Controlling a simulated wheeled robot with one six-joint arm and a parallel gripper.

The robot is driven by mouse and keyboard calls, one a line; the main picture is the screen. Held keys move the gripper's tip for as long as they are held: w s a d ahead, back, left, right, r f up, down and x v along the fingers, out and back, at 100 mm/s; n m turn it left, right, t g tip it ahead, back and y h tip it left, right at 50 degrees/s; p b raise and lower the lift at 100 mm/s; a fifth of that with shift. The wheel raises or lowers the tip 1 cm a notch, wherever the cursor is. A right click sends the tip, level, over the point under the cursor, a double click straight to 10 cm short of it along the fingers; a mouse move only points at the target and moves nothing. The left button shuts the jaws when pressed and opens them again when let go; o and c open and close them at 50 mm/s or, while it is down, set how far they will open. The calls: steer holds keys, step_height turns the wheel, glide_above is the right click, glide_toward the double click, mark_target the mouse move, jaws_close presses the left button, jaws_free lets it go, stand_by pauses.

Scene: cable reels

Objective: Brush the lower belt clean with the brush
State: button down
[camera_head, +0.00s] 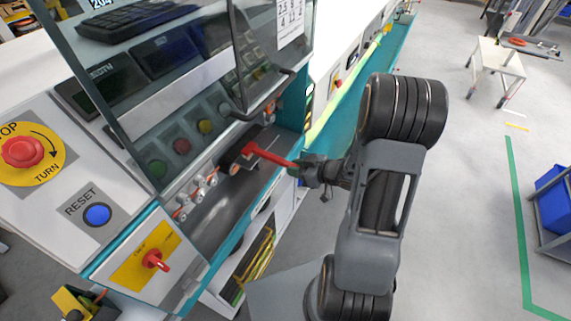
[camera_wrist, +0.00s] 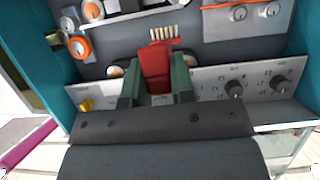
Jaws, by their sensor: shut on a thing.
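My gripper (camera_head: 308,172) reaches from the right into the opening of the machine and is shut on the red handle of the brush (camera_head: 268,155). In the wrist view the two greenish fingers of my gripper (camera_wrist: 157,80) press on both sides of the red brush (camera_wrist: 154,60). Its pale bristles (camera_wrist: 163,33) point away from me, in front of a dark grey surface (camera_wrist: 205,42). In the head view a dark grey band (camera_head: 228,200) runs along the opening below the brush. I cannot tell if this is the lower belt, or whether the bristles touch anything.
A tilted glass cover (camera_head: 170,100) hangs over the left of the opening. Small metal fittings (camera_head: 198,185) line its edge. The panel has a red stop knob (camera_head: 22,151), a blue reset button (camera_head: 97,214) and a red switch (camera_head: 153,259). Free floor (camera_head: 465,200) lies to the right.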

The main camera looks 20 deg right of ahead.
steer(key=s+d, duration=1)
steer(key=shift+s, duration=0.4)
stand_by(0.9)
